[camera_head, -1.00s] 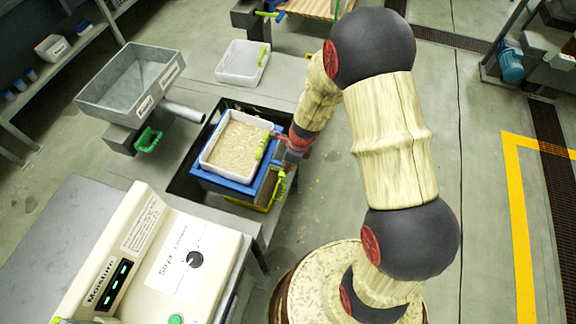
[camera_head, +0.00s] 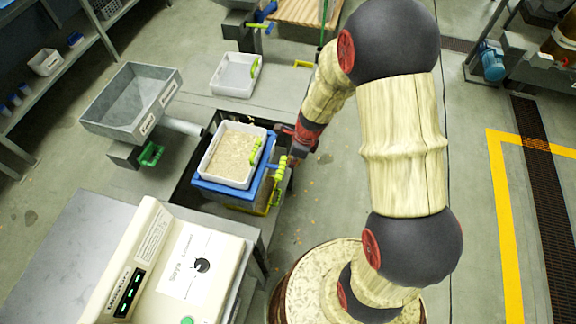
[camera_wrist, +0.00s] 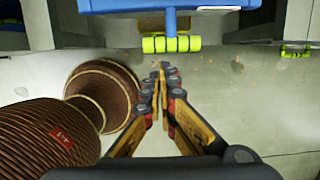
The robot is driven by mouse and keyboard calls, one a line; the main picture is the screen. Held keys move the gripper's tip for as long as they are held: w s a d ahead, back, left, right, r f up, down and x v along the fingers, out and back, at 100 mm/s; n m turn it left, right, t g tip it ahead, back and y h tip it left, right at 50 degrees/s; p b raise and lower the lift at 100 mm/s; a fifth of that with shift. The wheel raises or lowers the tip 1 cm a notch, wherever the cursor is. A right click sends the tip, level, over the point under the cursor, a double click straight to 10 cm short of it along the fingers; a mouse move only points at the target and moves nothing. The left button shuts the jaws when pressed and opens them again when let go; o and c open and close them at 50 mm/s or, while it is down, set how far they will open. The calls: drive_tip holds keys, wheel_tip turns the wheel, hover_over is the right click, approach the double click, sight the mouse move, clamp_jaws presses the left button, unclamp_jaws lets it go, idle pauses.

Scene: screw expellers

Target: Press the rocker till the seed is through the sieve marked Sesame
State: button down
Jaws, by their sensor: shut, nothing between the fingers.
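A blue frame (camera_head: 213,190) sits in a black tray and carries a white tub (camera_head: 206,170) of pale seed. A blue lever with a ribbed yellow-green grip (camera_head: 279,169), seemingly the rocker, stands at its right side. The grip also shows in the wrist view (camera_wrist: 172,44), beyond my fingers. My gripper (camera_wrist: 165,72) is shut and empty, its fingertips pointing at the grip with a visible gap in the picture. In the head view my gripper (camera_head: 293,150) is beside the lever, partly hidden. I cannot read the word Sesame on any sieve, and the sieve mesh is hidden.
A grey hopper (camera_head: 112,116) with small labels stands at the left. A cream machine (camera_head: 150,262) marked Soya, with a black knob, is at the front. An empty white tub (camera_head: 232,82) lies behind. Ribbed brown pots (camera_wrist: 105,95) show in the wrist view.

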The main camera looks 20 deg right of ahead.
drive_tip(key=shift+p+v, duration=0.35)
drive_tip(key=shift+v, duration=1.05)
drive_tip(key=shift+d, duration=0.2)
idle(1.1)
idle(0.5)
drive_tip(key=s+a+n+g, duration=0.1)
drive_tip(key=s+n+g, duration=0.1)
drive_tip(key=s+n, duration=0.45)
drive_tip(key=s+r+n+t, duration=0.2)
drive_tip(key=s+r+n, duration=0.2)
drive_tip(key=r, duration=0.7)
drive_tip(key=s+a+r+n+t+h, duration=0.1)
drive_tip(key=s+r+n, duration=0.3)
drive_tip(key=r+n, duration=0.4)
drive_tip(key=s+r+n+t, duration=0.3)
drive_tip(key=r+n, duration=0.3)
drive_tip(key=r, duration=0.8)
drive_tip(key=shift+s+a+n+h, duration=0.35)
drive_tip(key=shift+s+h, duration=0.05)
drive_tip(key=shift+s, duration=0.15)
